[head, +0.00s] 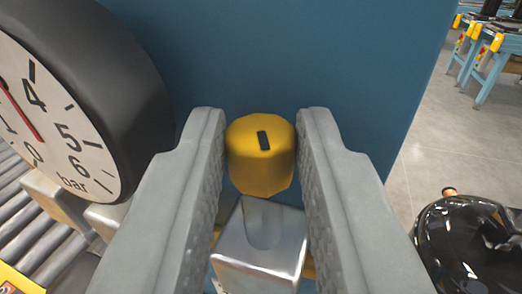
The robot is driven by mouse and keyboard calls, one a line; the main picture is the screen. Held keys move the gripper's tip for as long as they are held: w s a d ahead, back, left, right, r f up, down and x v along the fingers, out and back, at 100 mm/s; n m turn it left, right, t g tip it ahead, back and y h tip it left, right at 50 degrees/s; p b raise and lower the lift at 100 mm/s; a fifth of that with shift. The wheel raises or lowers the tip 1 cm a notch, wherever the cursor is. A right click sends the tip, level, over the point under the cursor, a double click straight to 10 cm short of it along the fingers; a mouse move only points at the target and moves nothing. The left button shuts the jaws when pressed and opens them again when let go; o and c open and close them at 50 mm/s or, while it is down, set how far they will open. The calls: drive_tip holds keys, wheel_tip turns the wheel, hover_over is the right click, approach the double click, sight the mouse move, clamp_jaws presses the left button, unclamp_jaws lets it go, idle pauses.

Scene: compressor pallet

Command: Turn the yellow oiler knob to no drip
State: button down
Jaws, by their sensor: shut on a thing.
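The yellow oiler knob (262,170) is in the middle of the head view, with a short dark mark on its face that stands nearly upright, tilted slightly. My gripper (262,150) is shut on the knob, one grey finger on each side. A silver metal block (258,250) sits just below the knob, between the fingers. The knob's sides are partly hidden by the fingers. No drip marking or scale for the knob can be read.
A large black-rimmed pressure gauge (140,90) marked in bar stands close on the left. A blue panel (330,60) is behind the knob. A glossy black rounded part (465,250) is at lower right. Metal rollers (25,215) lie at lower left.

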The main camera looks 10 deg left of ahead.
drive_tip(key=shift+a+r+m+h, duration=0.2)
drive_tip(key=shift+m+h, duration=0.2)
drive_tip(key=shift+h, duration=0.2)
drive_tip(key=shift+a+m+h, duration=0.1)
drive_tip(key=shift+m+h, duration=0.5)
drive_tip(key=shift+h, duration=0.4)
drive_tip(key=shift+a+h, duration=0.1)
drive_tip(key=shift+h, duration=0.3)
drive_tip(key=shift+w+a+f+m+g+h, duration=0.1)
drive_tip(key=shift+m+g+h, duration=0.15)
drive_tip(key=shift+m+h, duration=0.8)
drive_tip(key=shift+a+f+m+g+h, duration=0.1)
drive_tip(key=shift+m+g+h, duration=0.15)
drive_tip(key=shift+m+h, duration=0.75)
drive_tip(key=shift+n+h, duration=0.25)
drive_tip(key=c, duration=1.2)
unclamp_jaws()
drive_tip(key=shift+c, duration=0.2)
drive_tip(key=shift+d, duration=0.1)
